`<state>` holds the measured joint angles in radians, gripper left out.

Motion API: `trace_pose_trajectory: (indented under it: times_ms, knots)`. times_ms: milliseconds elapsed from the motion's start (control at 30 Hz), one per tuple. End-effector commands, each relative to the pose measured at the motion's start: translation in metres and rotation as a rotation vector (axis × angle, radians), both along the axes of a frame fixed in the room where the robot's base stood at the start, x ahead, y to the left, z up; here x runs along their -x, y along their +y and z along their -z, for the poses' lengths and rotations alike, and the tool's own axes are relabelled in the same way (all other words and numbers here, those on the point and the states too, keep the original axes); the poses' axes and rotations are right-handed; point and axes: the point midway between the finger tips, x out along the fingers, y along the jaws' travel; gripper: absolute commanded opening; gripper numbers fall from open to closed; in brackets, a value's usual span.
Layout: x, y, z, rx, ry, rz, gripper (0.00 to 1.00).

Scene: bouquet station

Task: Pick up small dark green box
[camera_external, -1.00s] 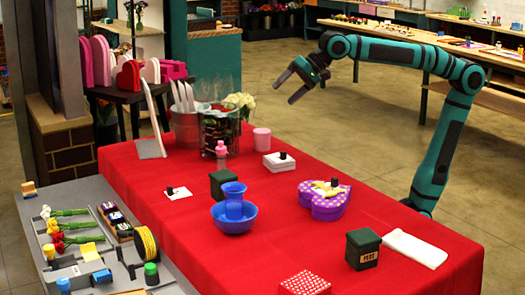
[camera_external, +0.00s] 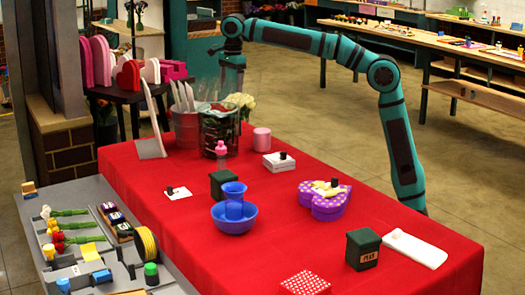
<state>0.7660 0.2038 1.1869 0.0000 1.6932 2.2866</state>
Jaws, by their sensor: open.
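Two dark green boxes stand on the red table. One dark green box (camera_external: 217,186) is near the middle, just behind a blue cup and bowl that partly cover it. The other dark green box (camera_external: 362,252) has a pale lettered label and stands at the front right. My gripper (camera_external: 232,84) hangs pointing down at the back left, high above the table and around the glass vase in the picture. It is apart from both boxes and holds nothing that I can see. Its fingers are hard to make out against the glass and background.
A blue bowl (camera_external: 234,219) holds a blue cup (camera_external: 233,200). A purple heart box (camera_external: 325,206), a white box (camera_external: 279,167), a pink cylinder (camera_external: 262,139) and a white cloth (camera_external: 414,250) stand nearby. A clear vase (camera_external: 219,131) and bucket (camera_external: 186,130) crowd the back left.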

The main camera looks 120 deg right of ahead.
Motion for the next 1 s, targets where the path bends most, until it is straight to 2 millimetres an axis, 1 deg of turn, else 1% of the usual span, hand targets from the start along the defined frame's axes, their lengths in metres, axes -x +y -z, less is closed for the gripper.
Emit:
trace_pose_trajectory:
  times_ms: [33,100,233,333,800,900,1000]
  knots:
    - [0.002,-0.010,0.003,-0.015,0.014,0.041,0.84]
    - [0.005,-0.018,0.004,-0.030,0.027,0.085,0.84]
    - [0.007,-0.024,0.009,-0.043,0.040,0.123,0.84]
    - [0.007,-0.024,0.019,-0.045,0.042,0.126,0.84]
    - [0.007,-0.023,0.102,-0.044,0.041,0.123,0.84]
    - [0.007,-0.024,0.115,-0.044,0.041,0.123,0.84]
    - [0.007,-0.024,0.124,-0.043,0.040,0.122,0.84]
